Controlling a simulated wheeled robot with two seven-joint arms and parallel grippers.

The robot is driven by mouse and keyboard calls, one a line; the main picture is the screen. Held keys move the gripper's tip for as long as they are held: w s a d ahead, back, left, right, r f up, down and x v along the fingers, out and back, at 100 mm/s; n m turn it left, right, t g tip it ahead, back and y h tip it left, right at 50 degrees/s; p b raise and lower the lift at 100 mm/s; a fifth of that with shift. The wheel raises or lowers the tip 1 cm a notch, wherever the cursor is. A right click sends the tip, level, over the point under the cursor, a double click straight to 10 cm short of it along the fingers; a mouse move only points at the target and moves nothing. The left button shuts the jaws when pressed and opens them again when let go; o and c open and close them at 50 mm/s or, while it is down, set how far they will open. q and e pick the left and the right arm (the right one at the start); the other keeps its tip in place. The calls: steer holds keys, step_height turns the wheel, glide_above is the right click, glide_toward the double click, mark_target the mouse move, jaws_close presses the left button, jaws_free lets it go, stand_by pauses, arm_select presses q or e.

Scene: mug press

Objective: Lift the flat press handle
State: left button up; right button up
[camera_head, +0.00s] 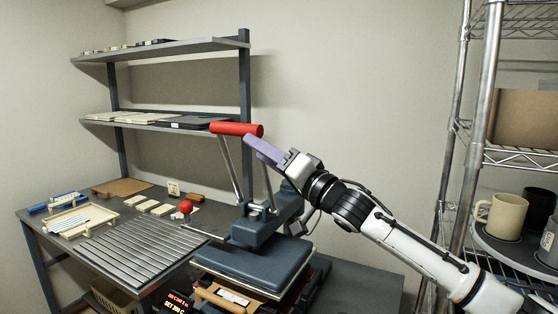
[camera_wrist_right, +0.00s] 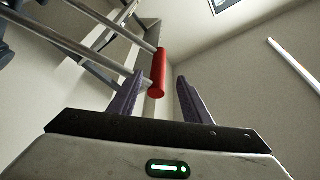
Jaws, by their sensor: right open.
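The flat press (camera_head: 262,250) stands at the front of the table, with a dark blue-grey upper plate. Its handle is a red cylindrical grip (camera_head: 232,128) on two metal rods that rise from the press body. The handle stands high, level with the lower shelf. My right gripper (camera_head: 250,140) is open, its purple fingers reaching up to the right end of the red grip. In the right wrist view, the red grip (camera_wrist_right: 158,70) lies between the lines of the two open fingers, nearer the left one. Whether it touches them I cannot tell. My left gripper is out of view.
A grooved dark mat (camera_head: 135,250) lies left of the press, near a red ball knob (camera_head: 186,206) and a tray (camera_head: 82,219). A shelf (camera_head: 150,124) stands behind. A wire rack at right holds a beige mug (camera_head: 503,215) and a dark mug (camera_head: 537,212).

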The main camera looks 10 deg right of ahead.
steer(key=s+d, duration=0.4)
steer(key=s, duration=0.5)
steer(key=shift+s+d+f+b, duration=0.15)
steer(key=shift+s+f+b, duration=0.25)
steer(key=shift+f, duration=0.05)
stand_by(0.4)
steer(key=shift+p, duration=0.35)
stand_by(0.3)
